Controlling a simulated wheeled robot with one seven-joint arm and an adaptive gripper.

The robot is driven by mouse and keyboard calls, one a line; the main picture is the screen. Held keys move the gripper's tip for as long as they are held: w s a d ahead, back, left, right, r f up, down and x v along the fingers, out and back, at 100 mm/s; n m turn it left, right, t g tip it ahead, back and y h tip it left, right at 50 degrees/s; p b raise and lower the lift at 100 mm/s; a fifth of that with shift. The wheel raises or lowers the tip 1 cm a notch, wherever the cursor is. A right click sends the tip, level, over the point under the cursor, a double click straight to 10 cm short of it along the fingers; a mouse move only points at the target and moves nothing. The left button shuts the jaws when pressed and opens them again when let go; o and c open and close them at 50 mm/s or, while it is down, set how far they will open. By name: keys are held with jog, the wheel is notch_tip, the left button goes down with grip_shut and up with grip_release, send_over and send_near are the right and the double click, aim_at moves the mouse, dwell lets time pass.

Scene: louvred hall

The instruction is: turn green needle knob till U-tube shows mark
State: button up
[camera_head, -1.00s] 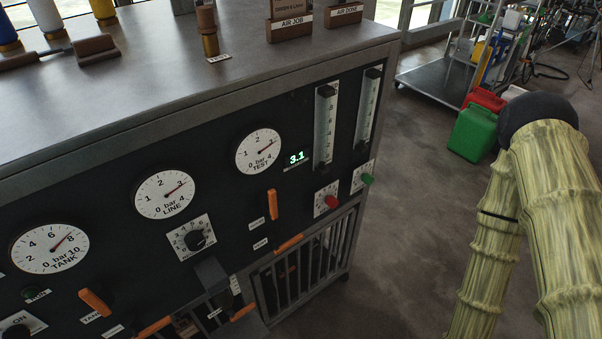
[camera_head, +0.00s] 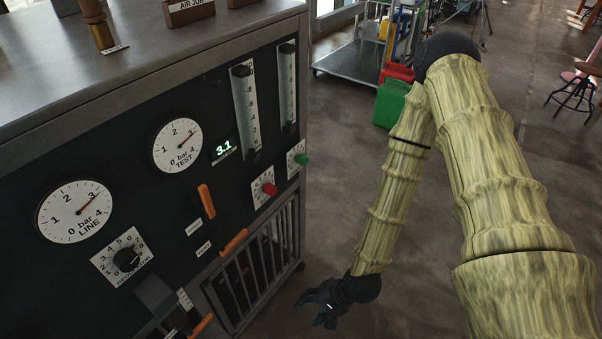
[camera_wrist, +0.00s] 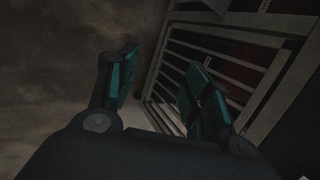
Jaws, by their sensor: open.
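The green needle knob (camera_head: 301,160) sits on a white plate at the right end of the dark panel. A red knob (camera_head: 269,189) is to its left and lower. Two upright clear tubes stand above the knobs, a left one (camera_head: 246,108) and a right one (camera_head: 288,86); I cannot read a level or mark in them. My gripper (camera_head: 318,310) hangs low beside the cabinet, below and apart from the green knob. In the wrist view my gripper (camera_wrist: 160,90) has its fingers spread with nothing between them, and the knob is out of that view.
The barred lower bay (camera_head: 255,262) of the cabinet is close to my gripper; its bars (camera_wrist: 220,60) fill the right of the wrist view. Orange levers (camera_head: 206,201) stick out of the panel. A green can (camera_head: 391,103) and a trolley (camera_head: 345,68) stand behind on open floor.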

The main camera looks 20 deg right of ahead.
jog(key=w+a+r+m+t+y+b, duration=0.1)
jog(key=w+r+m+t+y+b, duration=0.15)
jog(key=w+m, duration=0.55)
jog(key=m+t+y+b, duration=0.3)
jog(key=m+t+b, duration=0.6)
jog(key=m+b, duration=0.15)
send_near(306, 162)
jog(key=shift+m, duration=0.25)
jog(key=shift+b+x, duration=0.4)
jog(key=shift+x, duration=4.1)
jog(key=shift+b+x, duration=0.5)
jog(key=shift+x, duration=0.35)
